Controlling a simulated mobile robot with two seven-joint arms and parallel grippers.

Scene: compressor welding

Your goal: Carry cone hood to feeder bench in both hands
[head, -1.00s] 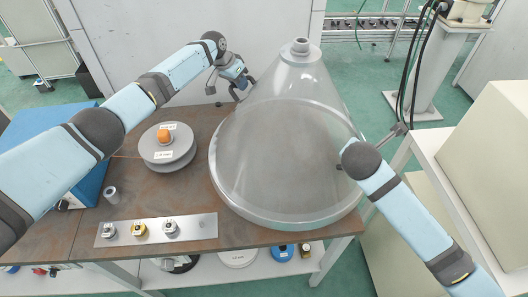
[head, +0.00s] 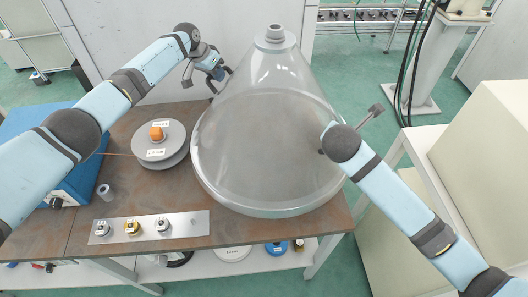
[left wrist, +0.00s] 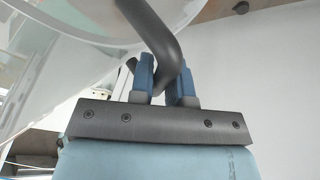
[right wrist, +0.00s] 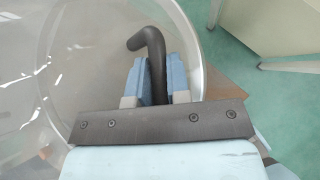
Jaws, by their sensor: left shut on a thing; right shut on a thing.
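The cone hood (head: 270,130) is a large, clear grey cone with a pale round rim and a small collar on top. It stands upright over the right part of the brown-topped bench (head: 60,228); whether its rim touches the top I cannot tell. My left gripper (head: 222,80) is at its far left side, shut on a dark bent handle (left wrist: 158,35). My right gripper (right wrist: 154,75) is shut on another dark bent handle (right wrist: 150,42) at the hood's right side. In the head view my right wrist hides most of that grip.
A grey spool (head: 176,138) with an orange knob stands close left of the hood. A blue box (head: 48,135), a small grey cylinder (head: 105,193) and a metal plate (head: 196,224) with several small parts are also on the bench. Pale cabinets (head: 470,170) stand at right.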

